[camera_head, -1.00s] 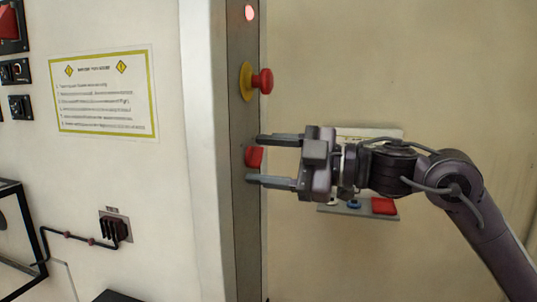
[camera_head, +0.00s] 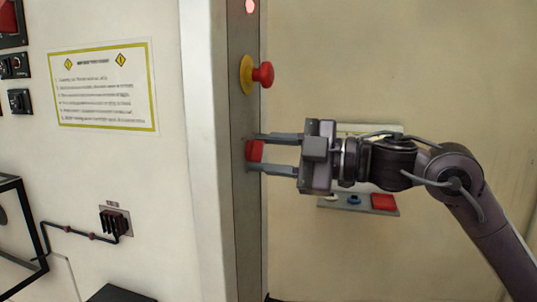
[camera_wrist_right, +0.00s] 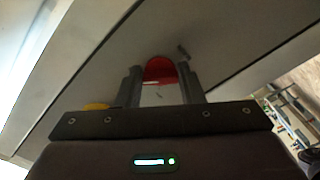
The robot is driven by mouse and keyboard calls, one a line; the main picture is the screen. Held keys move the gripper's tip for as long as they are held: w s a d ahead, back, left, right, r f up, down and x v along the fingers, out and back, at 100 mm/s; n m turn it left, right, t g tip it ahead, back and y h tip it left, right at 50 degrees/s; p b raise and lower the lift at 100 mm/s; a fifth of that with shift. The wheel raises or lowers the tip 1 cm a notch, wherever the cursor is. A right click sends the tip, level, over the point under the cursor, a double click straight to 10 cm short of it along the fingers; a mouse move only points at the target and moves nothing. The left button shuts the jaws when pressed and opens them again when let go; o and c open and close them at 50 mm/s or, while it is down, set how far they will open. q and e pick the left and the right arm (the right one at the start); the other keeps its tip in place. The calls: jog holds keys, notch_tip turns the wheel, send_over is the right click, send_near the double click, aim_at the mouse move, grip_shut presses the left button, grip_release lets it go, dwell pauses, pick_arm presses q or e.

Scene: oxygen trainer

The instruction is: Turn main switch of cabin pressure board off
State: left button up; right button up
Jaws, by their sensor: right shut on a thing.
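The red switch knob (camera_head: 255,151) sits on the narrow grey panel strip (camera_head: 248,215), below a red mushroom button on a yellow collar. My right gripper (camera_head: 268,153) comes in from the right, with one finger above the knob and one below, shut on it. In the right wrist view the red knob (camera_wrist_right: 160,71) shows between the two fingertips (camera_wrist_right: 160,82), partly hidden by them. My left gripper is not in view.
The red mushroom button (camera_head: 263,75) projects from the strip just above my right gripper. A lit red lamp (camera_head: 250,6) is at the top. A small grey panel with a red block (camera_head: 384,202) is behind my right arm. A yellow-edged notice (camera_head: 103,88) is on the left wall.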

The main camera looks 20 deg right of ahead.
jog(key=shift+r+n+b, duration=0.1)
jog(key=shift+n+b, duration=1)
jog(key=shift+n, duration=7.2)
jog(key=o, duration=1)
jog(key=shift+s, duration=0.1)
jog(key=b+v, duration=0.3)
jog(key=v, duration=0.5)
jog(key=shift+b, duration=0.35)
